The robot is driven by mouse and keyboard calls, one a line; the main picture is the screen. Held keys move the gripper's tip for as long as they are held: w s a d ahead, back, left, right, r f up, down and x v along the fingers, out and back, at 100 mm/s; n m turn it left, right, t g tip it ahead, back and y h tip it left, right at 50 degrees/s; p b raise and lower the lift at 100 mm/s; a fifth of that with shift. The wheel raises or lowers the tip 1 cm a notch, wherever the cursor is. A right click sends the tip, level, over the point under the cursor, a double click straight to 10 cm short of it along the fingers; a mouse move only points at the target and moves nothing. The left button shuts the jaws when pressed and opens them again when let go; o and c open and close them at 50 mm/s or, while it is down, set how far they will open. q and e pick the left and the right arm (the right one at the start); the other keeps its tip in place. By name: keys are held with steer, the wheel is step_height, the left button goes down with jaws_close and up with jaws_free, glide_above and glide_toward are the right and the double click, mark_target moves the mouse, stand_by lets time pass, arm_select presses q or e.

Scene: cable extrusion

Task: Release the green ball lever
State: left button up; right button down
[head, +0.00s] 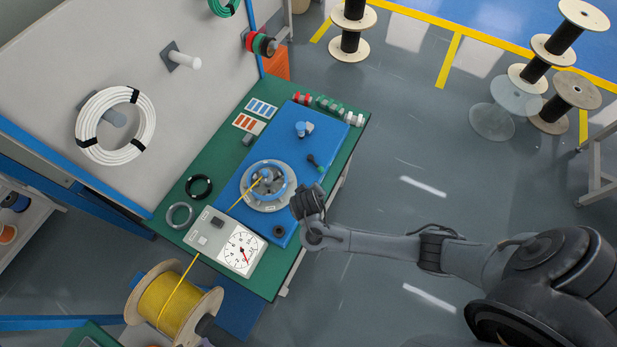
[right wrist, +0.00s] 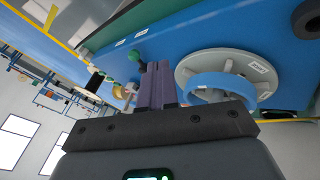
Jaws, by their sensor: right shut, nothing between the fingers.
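The green ball lever (head: 313,160) is a small dark lever with a green ball end on the blue plate, right of the round grey wheel (head: 250,198). In the right wrist view its green ball (right wrist: 133,55) shows just left of my fingertips. My right gripper (head: 301,200) is near the blue plate's right edge, in front of the lever. In the right wrist view the two fingers (right wrist: 157,72) are together and hold nothing. A gap shows between them and the ball; I cannot tell its depth. My left gripper is in neither view.
A yellow cable (head: 242,202) runs from the yellow spool (head: 168,303) past a dial gauge (head: 241,249) to the wheel. A blue knob (head: 303,129) stands behind the lever. A black ring (head: 279,232) lies near the front. Several coloured rolls line the table's back edge.

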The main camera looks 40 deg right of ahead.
steer(key=w, duration=0.1)
steer(key=w+r, duration=0.1)
steer(key=shift+w+d+r+t, duration=0.2)
steer(key=shift+w+r+t, duration=0.1)
steer(key=shift+w, duration=0.05)
steer(key=shift+f+b, duration=0.1)
steer(key=shift+b, duration=0.2)
steer(key=b, duration=0.4)
glide_toward(316, 164)
steer(key=a+f, duration=0.2)
steer(key=f, duration=0.1)
steer(key=a+f, duration=0.2)
steer(key=shift+s, duration=0.35)
steer(key=d, duration=0.3)
steer(key=shift+w+f, duration=0.15)
steer(key=shift+w+d+f, duration=0.1)
steer(key=shift+d, duration=0.3)
